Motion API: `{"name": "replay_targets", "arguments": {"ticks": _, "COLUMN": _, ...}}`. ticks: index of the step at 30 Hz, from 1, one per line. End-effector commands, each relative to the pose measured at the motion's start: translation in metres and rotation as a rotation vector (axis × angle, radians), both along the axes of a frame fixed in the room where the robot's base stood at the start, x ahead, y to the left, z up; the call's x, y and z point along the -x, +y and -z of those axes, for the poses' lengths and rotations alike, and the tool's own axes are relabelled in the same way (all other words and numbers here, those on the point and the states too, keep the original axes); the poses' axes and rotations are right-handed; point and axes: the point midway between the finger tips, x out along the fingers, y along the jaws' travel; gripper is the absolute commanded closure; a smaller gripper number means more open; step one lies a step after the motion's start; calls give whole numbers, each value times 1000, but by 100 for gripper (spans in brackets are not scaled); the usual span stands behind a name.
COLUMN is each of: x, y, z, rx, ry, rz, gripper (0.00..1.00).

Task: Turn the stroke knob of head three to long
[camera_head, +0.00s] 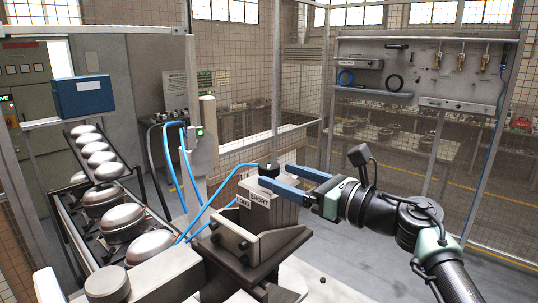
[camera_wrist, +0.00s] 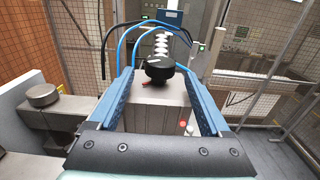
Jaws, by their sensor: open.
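The round black stroke knob (camera_head: 268,170) sits on top of a grey block (camera_head: 256,222). A LONG label (camera_head: 243,202) and a SHORT label (camera_head: 261,200) are on the block's faces; no head number is readable. In the wrist view the knob (camera_wrist: 160,72) has a pale mark on top, and a small reddish piece shows below its front edge. My gripper (camera_head: 278,176) is open at the knob's height. In the wrist view its blue fingers (camera_wrist: 160,78) stand on either side of the knob, with gaps. I cannot tell which label the knob points to.
Blue hoses (camera_head: 208,212) run beside the block on the left. A rack of silver domes (camera_head: 122,221) stands further left. A white post with a box (camera_head: 206,140) is behind. A tool board (camera_head: 420,72) and mesh fence are at the back right.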

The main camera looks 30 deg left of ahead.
Motion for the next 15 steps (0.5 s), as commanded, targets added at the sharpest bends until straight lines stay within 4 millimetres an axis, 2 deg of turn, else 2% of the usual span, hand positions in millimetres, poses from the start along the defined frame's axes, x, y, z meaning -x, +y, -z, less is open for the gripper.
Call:
{"name": "replay_targets", "arguments": {"ticks": 1, "x": -1, "y": 10, "z": -6, "rx": -1, "ry": 3, "rz": -2, "gripper": 19}}
{"name": "replay_targets", "arguments": {"ticks": 6, "x": -4, "y": 32, "z": -4, "rx": -1, "ry": 2, "rz": -1, "gripper": 19}}
{"name": "replay_targets", "arguments": {"ticks": 15, "x": -6, "y": 42, "z": 0, "rx": -2, "ry": 1, "rz": 1, "gripper": 19}}
